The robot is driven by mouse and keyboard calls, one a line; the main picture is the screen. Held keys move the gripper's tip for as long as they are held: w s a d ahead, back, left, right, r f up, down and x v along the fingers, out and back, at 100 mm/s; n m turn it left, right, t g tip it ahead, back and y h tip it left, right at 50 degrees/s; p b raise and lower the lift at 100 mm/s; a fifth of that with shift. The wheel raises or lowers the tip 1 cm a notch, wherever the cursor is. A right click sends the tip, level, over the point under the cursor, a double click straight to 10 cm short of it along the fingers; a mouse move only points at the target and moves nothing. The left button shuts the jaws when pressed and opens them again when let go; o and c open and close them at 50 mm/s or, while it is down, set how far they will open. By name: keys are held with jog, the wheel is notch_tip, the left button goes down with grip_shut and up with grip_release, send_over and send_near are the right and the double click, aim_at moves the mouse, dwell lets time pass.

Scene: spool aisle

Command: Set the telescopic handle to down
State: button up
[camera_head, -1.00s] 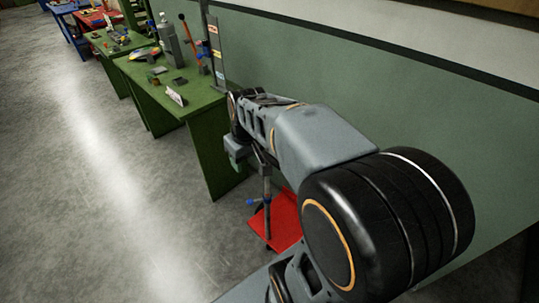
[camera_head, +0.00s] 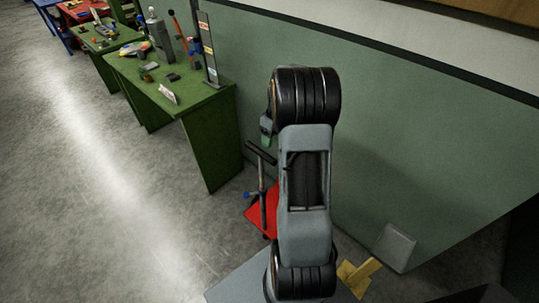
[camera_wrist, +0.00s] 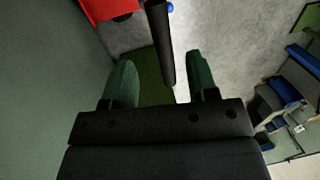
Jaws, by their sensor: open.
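The telescopic handle is a dark upright pole (camera_head: 262,185) with a black crossbar grip (camera_head: 261,151) on top and a blue knob (camera_head: 247,195) at its side. It rises from a red base (camera_head: 258,222) on the floor, partly hidden by my arm. My gripper (camera_head: 266,128) is just above the grip in the head view, mostly hidden by my wrist. In the wrist view my gripper (camera_wrist: 162,82) is open, its green fingers spread. The black grip (camera_wrist: 160,45) reaches between them, apart from both; its depth is unclear. The red base (camera_wrist: 108,9) shows at the top.
A green workbench (camera_head: 178,95) with tools and small items stands to the left, with more benches beyond. A green wall (camera_head: 410,150) runs along the right. A yellow bracket-like thing (camera_head: 357,278) and a grey panel (camera_head: 394,247) are at lower right. The left floor is clear.

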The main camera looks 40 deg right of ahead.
aim_at(269, 156)
jog(key=f, duration=0.2)
jog(key=a+f, duration=0.1)
jog(key=f, duration=0.2)
jog(key=f+p, duration=0.1)
jog(key=f, duration=0.2)
jog(key=shift+s+a, duration=0.1)
jog(key=shift+a, duration=0.2)
jog(key=shift+c, duration=0.4)
grip_shut()
